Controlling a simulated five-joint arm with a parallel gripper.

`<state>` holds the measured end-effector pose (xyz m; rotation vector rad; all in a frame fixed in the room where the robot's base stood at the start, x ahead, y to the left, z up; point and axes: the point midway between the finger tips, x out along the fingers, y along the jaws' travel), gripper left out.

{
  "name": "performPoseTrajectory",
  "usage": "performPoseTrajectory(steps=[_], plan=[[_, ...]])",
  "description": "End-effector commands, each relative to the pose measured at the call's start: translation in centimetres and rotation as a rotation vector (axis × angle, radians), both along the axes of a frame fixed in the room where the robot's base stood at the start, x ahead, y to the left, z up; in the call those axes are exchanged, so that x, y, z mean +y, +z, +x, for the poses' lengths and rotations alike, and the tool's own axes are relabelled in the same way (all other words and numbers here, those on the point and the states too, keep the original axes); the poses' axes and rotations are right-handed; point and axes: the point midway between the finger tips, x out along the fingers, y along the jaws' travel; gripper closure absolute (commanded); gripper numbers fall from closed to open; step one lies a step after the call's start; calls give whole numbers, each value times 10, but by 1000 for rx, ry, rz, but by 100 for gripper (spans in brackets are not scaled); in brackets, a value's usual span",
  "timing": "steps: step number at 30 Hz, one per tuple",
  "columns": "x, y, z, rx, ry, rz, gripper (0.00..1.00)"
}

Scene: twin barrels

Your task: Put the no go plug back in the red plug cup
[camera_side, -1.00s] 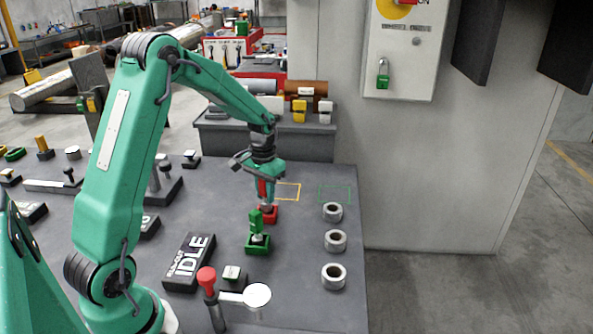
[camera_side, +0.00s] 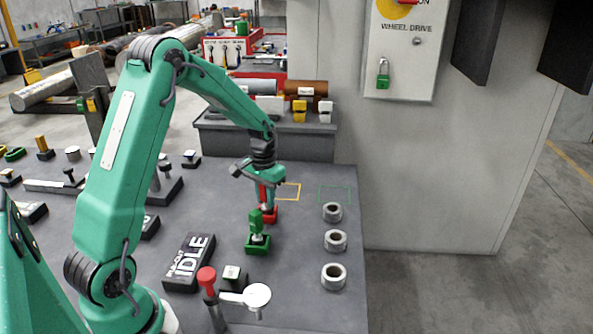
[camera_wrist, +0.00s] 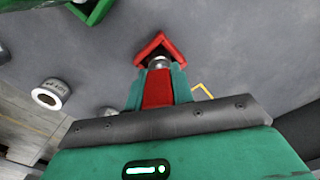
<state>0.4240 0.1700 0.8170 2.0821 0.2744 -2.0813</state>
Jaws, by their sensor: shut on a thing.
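The red no go plug (camera_side: 264,194) is upright in my gripper (camera_side: 267,196), directly above the red plug cup (camera_side: 270,217). The wrist view shows the plug's red handle (camera_wrist: 157,90) between the green fingers (camera_wrist: 155,88) and its metal end (camera_wrist: 159,62) at the red cup (camera_wrist: 159,41). I cannot tell how deep the metal end sits in the cup. My gripper is shut on the plug. The cup stands on the grey bench and is partly hidden by the plug and fingers.
A green cup (camera_side: 257,246) with a green plug (camera_side: 256,223) stands close in front. Several metal rings (camera_side: 335,240) line the right side. A yellow outline (camera_side: 289,192) and a green outline (camera_side: 335,194) mark clear bench. A red-knobbed lever (camera_side: 207,279) stands nearer.

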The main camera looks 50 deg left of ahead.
Motion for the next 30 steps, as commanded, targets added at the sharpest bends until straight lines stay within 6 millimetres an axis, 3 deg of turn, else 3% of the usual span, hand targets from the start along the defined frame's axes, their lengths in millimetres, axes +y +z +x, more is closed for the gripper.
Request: performPoseTrajectory(steps=[7, 8, 12, 23, 30], plan=[[0, -4, 0, 0, 0, 0, 100], [0, -4, 0, 0, 0, 0, 75], [0, -4, 0, 0, 0, 0, 51], [0, -2, 0, 0, 0, 0, 51], [0, 16, 1, -3, 0, 1, 51]])
